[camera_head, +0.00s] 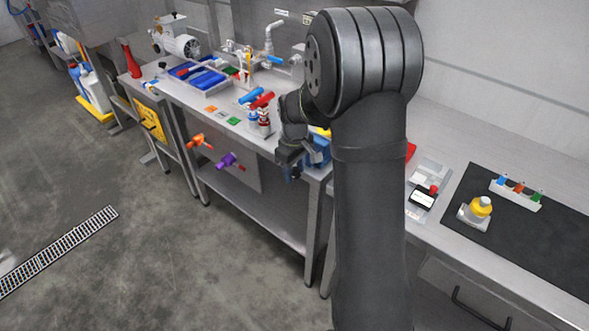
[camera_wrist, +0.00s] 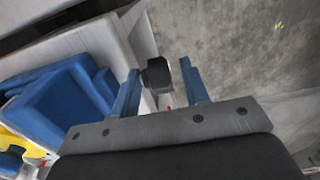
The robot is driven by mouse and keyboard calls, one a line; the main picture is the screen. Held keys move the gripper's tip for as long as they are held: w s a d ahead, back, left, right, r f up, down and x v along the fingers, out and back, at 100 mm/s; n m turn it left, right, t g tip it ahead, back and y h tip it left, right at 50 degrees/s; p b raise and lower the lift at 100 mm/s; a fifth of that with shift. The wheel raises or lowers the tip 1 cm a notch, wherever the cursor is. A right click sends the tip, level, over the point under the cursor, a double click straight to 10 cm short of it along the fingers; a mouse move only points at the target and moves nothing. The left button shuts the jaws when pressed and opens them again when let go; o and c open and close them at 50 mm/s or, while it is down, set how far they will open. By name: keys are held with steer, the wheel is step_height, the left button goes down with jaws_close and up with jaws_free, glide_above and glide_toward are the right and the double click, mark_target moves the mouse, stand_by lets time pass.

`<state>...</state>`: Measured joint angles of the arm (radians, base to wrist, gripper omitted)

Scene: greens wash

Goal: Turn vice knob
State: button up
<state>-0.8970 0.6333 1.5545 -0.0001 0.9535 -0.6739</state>
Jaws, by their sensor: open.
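The vice is a blue block-like body (camera_wrist: 62,105) at the left of the wrist view. It also shows in the head view (camera_head: 319,150), partly behind my gripper, at the front edge of the bench. The vice knob (camera_wrist: 157,75) is a dark, rounded black piece in the wrist view. It appears between the two blue fingers of my gripper (camera_wrist: 160,66), nearer the left one. My gripper (camera_head: 292,170) is open, and I cannot tell whether a finger touches the knob. In the head view the knob cannot be made out.
Orange (camera_head: 200,141) and purple (camera_head: 229,161) valve handles stick out below the bench front. A dark mat (camera_head: 540,235) lies at the right. The floor in front is clear.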

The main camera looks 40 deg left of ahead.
jaws_close()
stand_by(0.3)
steer(key=shift+d+y, duration=0.2)
steer(key=shift+y, duration=0.85)
steer(key=shift+d+y, duration=0.2)
steer(key=shift+y, duration=0.85)
steer(key=shift+d+f+y, duration=0.15)
steer(key=shift+f+y, duration=0.05)
steer(key=shift+y, duration=1.3)
steer(key=shift+y, duration=0.4)
jaws_free()
